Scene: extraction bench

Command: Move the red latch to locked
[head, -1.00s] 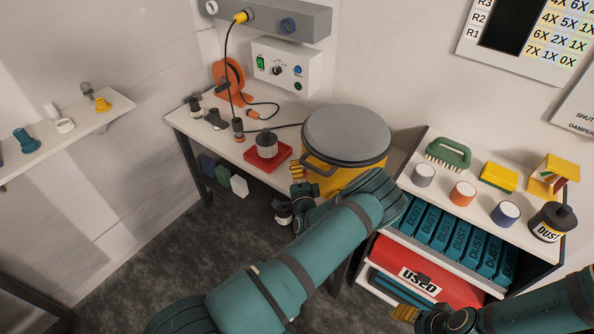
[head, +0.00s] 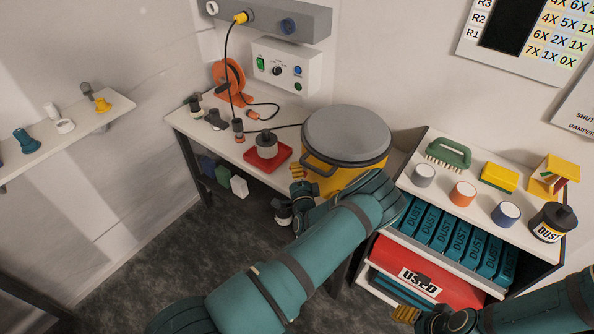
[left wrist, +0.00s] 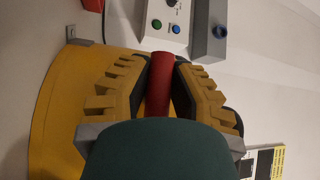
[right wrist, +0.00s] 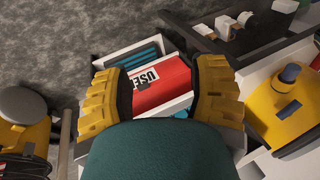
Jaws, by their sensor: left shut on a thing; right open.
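The red latch (left wrist: 160,85) shows in the left wrist view as a red bar standing out in front of the yellow drum (left wrist: 52,125). My left gripper (left wrist: 162,66) is shut on it, one yellow finger on each side. In the head view the yellow drum (head: 335,180) with its grey lid stands on the bench. My left gripper (head: 297,173) is low at its front left, and the latch cannot be made out there. My right gripper (right wrist: 160,75) is open and empty above the drawer unit's open lower drawer; it shows at the head view's lower right (head: 407,313).
A red tray (head: 252,163) with a small canister sits left of the drum. A white control box (head: 288,66) is on the wall behind.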

